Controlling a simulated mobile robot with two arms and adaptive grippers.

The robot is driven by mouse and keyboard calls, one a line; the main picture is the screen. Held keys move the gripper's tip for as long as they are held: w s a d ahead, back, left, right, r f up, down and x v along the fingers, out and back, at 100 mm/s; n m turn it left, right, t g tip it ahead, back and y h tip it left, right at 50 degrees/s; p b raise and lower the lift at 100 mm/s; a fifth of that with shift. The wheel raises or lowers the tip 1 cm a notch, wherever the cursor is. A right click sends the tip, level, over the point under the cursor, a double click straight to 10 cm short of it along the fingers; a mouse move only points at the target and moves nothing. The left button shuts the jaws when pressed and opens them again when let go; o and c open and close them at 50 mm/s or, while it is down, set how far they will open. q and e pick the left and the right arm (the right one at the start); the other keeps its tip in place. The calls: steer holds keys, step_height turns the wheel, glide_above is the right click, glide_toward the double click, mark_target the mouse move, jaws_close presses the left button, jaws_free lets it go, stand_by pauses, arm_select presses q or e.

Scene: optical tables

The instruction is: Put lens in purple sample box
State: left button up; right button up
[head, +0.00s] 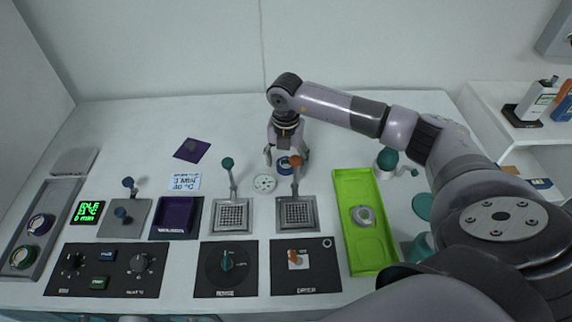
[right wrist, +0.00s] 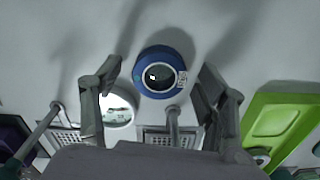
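A blue ring-shaped piece with a dark glassy centre (right wrist: 160,73), which looks like the lens, lies on the white table. In the head view the blue lens (head: 284,168) is partly hidden by my right gripper. My right gripper (head: 287,157) points down above it, open, with one finger on each side; the right wrist view shows the fingers (right wrist: 160,80) apart from the ring. An open dark purple box (head: 177,218) stands to the left, beside a white label, and looks empty. My left gripper is not in view.
A white round dial (head: 264,183) and two grated plates with upright levers (head: 232,216) stand close in front of the lens. A green tray (head: 358,215) is to the right. A purple square (head: 192,150) lies at the back left.

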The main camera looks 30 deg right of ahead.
mark_target(286, 163)
steer(key=c, duration=1.3)
steer(key=shift+r, duration=0.1)
steer(key=shift+r+b, duration=1.15)
steer(key=shift+r, duration=8.8)
